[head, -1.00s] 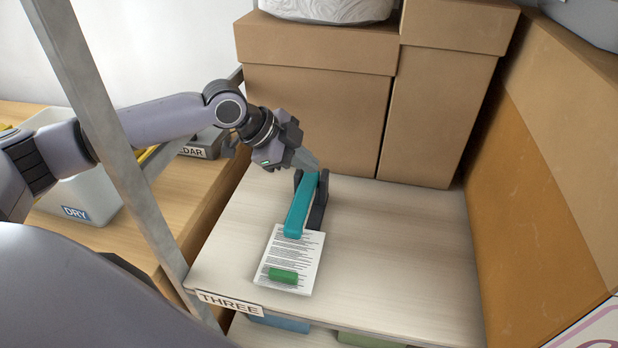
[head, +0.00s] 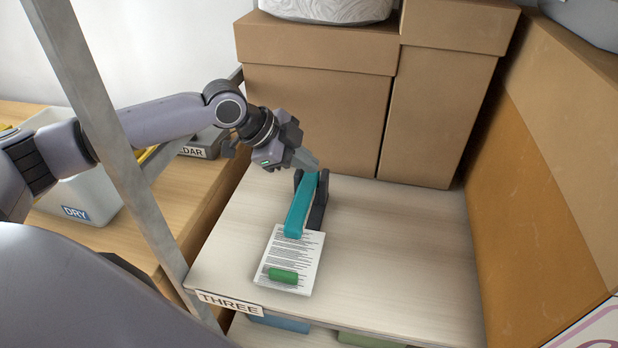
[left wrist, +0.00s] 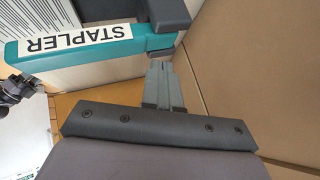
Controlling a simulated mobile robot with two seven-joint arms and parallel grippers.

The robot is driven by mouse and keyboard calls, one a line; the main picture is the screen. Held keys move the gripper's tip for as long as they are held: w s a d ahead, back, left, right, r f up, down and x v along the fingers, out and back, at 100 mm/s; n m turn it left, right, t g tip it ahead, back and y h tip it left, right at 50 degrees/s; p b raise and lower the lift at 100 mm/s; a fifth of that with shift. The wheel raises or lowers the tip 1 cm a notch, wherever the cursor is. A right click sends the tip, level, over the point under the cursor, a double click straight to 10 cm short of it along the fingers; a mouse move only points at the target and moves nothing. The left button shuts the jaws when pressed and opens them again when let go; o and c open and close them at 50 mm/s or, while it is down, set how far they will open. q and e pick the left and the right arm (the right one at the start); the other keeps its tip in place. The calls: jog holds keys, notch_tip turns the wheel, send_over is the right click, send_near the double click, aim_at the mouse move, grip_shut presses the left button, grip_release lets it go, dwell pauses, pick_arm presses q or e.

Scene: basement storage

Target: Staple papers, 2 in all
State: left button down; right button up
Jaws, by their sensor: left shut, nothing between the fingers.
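A teal and dark grey stapler (head: 301,205) stands on the shelf, its front end over the far edge of a printed paper stack (head: 292,250). A green block (head: 283,275) lies on the near part of the papers. My left gripper (head: 312,165) is shut and empty at the stapler's far end. In the left wrist view, its closed fingers (left wrist: 164,85) are beside the stapler (left wrist: 75,58), which has a white STAPLER label, near its dark rear part. I cannot tell whether they touch it. My right gripper is not in view.
The shelf board (head: 400,270) is clear right of the stapler. Cardboard boxes (head: 315,100) close off the back and right. A metal post (head: 110,140) rises at the left front, with a THREE label (head: 230,303) on the shelf edge. A DRY bin (head: 85,195) stands left.

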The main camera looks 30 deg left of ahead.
aim_at(305, 181)
pick_arm(q)
jog(key=shift+f, duration=0.15)
jog(key=shift+s+f, duration=0.1)
jog(key=shift+f, duration=0.15)
jog(key=shift+s+f, duration=0.2)
jog(key=shift+f, duration=0.95)
dwell(1.0)
jog(key=shift+w+r+p, duration=0.15)
jog(key=shift+r+p, duration=0.6)
jog(key=shift+p, duration=0.1)
jog(key=shift+w+r+p, duration=0.1)
jog(key=shift+r+p, duration=0.65)
jog(key=shift+p, duration=0.05)
jog(key=shift+w+a+r+p, duration=0.15)
jog(key=shift+r+p, duration=0.45)
jog(key=shift+r, duration=0.65)
jog(key=shift+w+d+r+p, duration=0.15)
jog(key=shift+r+p, duration=0.4)
jog(key=shift+r, duration=0.7)
